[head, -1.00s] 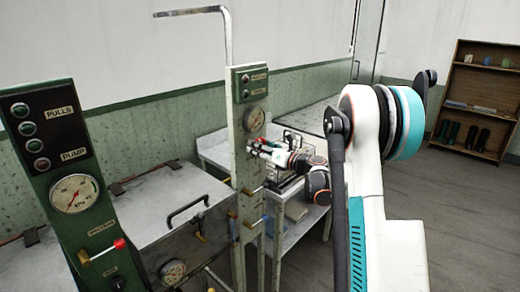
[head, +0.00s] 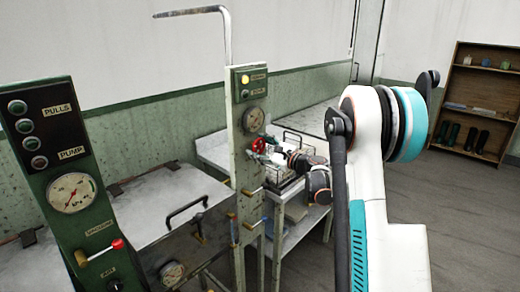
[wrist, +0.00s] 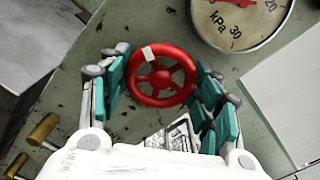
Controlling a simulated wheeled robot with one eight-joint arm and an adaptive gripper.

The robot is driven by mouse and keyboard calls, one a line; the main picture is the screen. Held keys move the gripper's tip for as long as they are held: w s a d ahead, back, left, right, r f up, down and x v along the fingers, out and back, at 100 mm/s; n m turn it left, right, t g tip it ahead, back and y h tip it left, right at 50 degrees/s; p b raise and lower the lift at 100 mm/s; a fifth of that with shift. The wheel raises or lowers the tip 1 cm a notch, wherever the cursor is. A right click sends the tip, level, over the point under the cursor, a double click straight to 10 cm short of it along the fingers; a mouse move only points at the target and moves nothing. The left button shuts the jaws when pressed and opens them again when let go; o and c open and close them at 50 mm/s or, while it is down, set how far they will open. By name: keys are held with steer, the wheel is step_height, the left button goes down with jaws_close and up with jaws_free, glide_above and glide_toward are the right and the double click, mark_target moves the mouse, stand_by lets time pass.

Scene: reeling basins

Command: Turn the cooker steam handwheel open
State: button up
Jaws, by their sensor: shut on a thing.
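The red cooker steam handwheel (wrist: 161,79) shows in the wrist view, facing the camera, with spokes and a pale tag or mark at its upper left rim. In the head view the handwheel (head: 259,146) is on the pale upright post (head: 240,170), below a round gauge (head: 254,119). My gripper (wrist: 161,72) is shut on the handwheel, with teal finger pads on its left and right sides. In the head view my gripper (head: 268,151) reaches the wheel from the right and partly hides it.
A green box (head: 249,82) with a lit yellow lamp (head: 245,79) tops the post. Brass-coloured valve handles (wrist: 43,128) sit lower left in the wrist view. A table with a wire basket (head: 290,182) stands behind my gripper. A green control panel (head: 62,170) stands at left.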

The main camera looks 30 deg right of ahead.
steer(key=shift+n, duration=1.1)
steer(key=o, duration=1.1)
steer(key=v, duration=1.2)
